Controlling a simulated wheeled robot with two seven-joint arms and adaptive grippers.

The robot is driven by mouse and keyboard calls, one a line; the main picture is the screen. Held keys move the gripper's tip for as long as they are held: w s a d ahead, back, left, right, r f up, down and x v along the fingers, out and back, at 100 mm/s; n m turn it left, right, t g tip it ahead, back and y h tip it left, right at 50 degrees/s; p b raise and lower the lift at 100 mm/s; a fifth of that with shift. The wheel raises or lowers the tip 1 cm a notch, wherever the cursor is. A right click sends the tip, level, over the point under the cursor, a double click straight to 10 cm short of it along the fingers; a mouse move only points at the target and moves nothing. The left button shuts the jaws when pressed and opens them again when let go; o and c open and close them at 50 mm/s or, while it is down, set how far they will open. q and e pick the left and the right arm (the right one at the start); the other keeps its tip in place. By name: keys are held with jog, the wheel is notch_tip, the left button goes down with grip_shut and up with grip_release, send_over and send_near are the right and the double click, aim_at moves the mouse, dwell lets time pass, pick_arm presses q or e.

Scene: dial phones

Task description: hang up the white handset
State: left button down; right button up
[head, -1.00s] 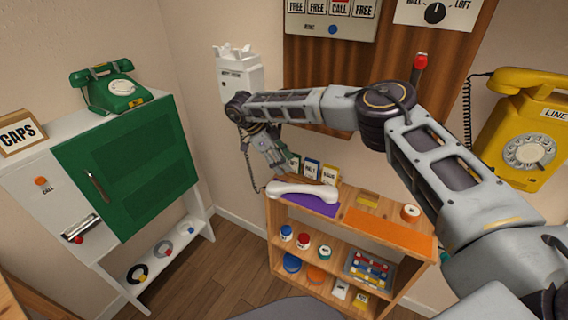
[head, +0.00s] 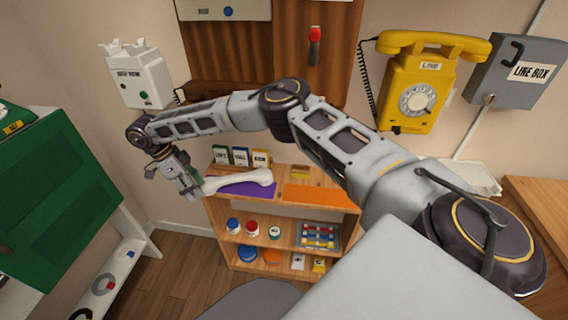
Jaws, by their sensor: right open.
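The white handset (head: 240,181) lies on the purple mat (head: 258,190) on top of the wooden shelf unit. A white wall phone base (head: 137,77) with an empty cradle on top is on the wall at the upper left. My right gripper (head: 192,192) is open, pointing down beside the handset's left end. The handset's left end is close to the fingers; I cannot tell whether they touch. My left gripper is not in view.
A yellow phone (head: 417,92) and a grey line box (head: 515,72) are on the right wall. Small boxes (head: 240,157) stand behind the handset. An orange mat (head: 315,196) lies to its right. A green cabinet (head: 50,195) stands at the left.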

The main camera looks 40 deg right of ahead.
jog(key=s+a+f+y, duration=0.3)
jog(key=a, duration=0.4)
jog(key=s+a+f+m+g+y, duration=0.1)
jog(key=s+a+f+y, duration=0.15)
jog(key=a, duration=0.45)
jog(key=s+a+f+y, duration=0.3)
jog(key=a, duration=0.5)
jog(key=a+r+m+t+y, duration=0.3)
jog(key=a+m+y, duration=0.6)
jog(key=a, duration=0.4)
jog(key=w+d+f+m+t, duration=0.5)
jog(key=w+d+m+t, duration=0.2)
jog(key=m+t, duration=0.65)
jog(key=s+d+f+m+h, duration=0.3)
jog(key=d+f+m+h, duration=0.6)
jog(key=d+f+m, duration=0.55)
jog(key=s+d+f+m+g+h, duration=0.45)
jog(key=s+d+f, duration=0.8)
jog(key=f, duration=0.35)
jog(key=s+d+f+m+g, duration=0.2)
jog(key=s+d+f, duration=0.2)
jog(key=s, duration=0.5)
jog(key=s+d+f+m+g+h, duration=0.1)
jog(key=s+d+f+m+g, duration=0.1)
jog(key=s, duration=0.7)
jog(key=d+f+g, duration=0.1)
jog(key=d+f, duration=0.1)
jog(key=shift+s+d, duration=0.4)
